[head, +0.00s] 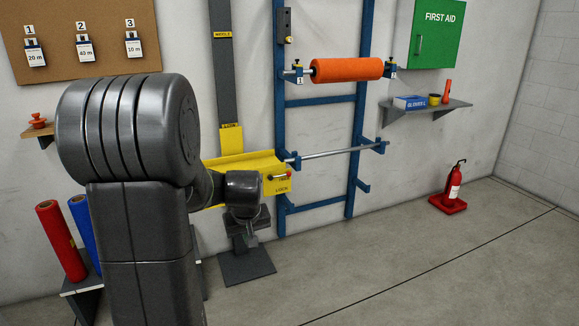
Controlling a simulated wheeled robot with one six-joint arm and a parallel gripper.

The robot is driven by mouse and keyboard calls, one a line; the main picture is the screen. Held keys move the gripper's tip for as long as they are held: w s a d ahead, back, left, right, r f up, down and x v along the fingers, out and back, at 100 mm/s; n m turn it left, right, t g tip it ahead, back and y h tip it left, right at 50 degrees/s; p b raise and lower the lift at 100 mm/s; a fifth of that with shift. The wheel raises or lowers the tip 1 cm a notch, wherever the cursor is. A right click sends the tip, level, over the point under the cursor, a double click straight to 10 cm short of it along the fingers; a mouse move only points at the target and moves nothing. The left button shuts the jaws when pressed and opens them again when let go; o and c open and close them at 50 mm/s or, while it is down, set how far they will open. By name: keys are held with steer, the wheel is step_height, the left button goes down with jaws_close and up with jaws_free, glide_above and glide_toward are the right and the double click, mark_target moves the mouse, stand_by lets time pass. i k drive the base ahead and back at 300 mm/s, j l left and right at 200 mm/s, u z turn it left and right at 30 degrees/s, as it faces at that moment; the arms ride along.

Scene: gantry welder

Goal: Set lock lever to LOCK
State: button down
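The yellow carriage box (278,184) is on the grey upright at the centre. A small lever with a red tip (289,176) shows on its front face, lying roughly sideways. Lettering under it is too small to read for sure, so I cannot tell the lever's setting. My dark arm fills the left foreground, and its wrist is just left of the lever, in front of the yellow carriage. My gripper (250,228) seems to point down below the wrist, apart from the lever. Its fingers are too small and dark to tell open from shut.
A blue rack (282,130) holds an orange roll (346,70) and a bare bar (335,154) right of the carriage. Red (60,240) and blue rolls stand at left. A fire extinguisher (453,183) stands on the floor at right. The floor in front is clear.

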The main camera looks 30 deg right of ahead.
mark_target(288, 174)
steer(key=i+l, duration=0.25)
steer(key=l, duration=0.15)
steer(key=i+l, duration=0.25)
steer(key=l, duration=0.15)
steer(key=i+l, duration=0.25)
steer(key=l, duration=0.15)
steer(key=i+l+u, duration=0.1)
steer(key=i+l, duration=0.4)
steer(key=l, duration=0.3)
steer(key=i+l, duration=0.2)
steer(key=l, duration=0.2)
